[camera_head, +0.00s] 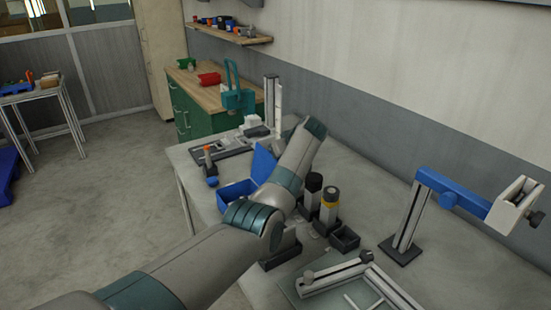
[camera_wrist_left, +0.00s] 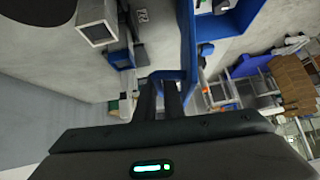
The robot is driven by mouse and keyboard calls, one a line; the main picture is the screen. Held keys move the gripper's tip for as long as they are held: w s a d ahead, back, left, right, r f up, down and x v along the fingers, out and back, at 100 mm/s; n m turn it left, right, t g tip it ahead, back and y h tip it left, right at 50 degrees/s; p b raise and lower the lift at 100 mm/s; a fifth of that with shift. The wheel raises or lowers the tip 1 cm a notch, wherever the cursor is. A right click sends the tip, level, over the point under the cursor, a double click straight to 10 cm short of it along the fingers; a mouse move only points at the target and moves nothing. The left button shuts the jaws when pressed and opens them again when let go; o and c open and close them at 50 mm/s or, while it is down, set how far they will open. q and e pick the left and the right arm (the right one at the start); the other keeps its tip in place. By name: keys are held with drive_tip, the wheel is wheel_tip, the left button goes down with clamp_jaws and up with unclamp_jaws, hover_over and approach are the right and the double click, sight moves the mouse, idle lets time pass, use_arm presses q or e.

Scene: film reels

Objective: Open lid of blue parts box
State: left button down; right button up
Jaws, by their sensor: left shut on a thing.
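The blue parts box (camera_head: 234,197) stands on the grey workbench, partly hidden by my left arm. Its blue lid (camera_head: 263,163) is raised and stands steeply up from the box. In the left wrist view the lid shows nearly edge-on (camera_wrist_left: 188,45), with the blue box (camera_wrist_left: 222,24) beside it. My left gripper (camera_wrist_left: 159,92) is shut on the lid's edge, its dark fingers close together. In the head view the left arm hides this gripper. My right gripper is not in view.
An orange-tipped tool (camera_head: 210,165) stands left of the box. Dark and yellow-banded cylinders (camera_head: 329,205) and a small black bin (camera_head: 344,238) stand right of my arm. A blue-armed stand (camera_head: 450,191) is at the right. The bench between stand and wall is clear.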

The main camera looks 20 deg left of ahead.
use_arm(q)
drive_tip(key=shift+w+d+f, duration=0.1)
drive_tip(key=shift+w+f, duration=0.05)
drive_tip(key=shift+w, duration=0.05)
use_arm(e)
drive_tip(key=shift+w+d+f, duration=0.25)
use_arm(q)
drive_tip(key=c, duration=2.2)
unclamp_jaws()
drive_tip(key=shift+o, duration=0.2)
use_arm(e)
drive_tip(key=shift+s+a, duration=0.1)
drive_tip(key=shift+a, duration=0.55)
use_arm(q)
drive_tip(key=shift+d, duration=0.1)
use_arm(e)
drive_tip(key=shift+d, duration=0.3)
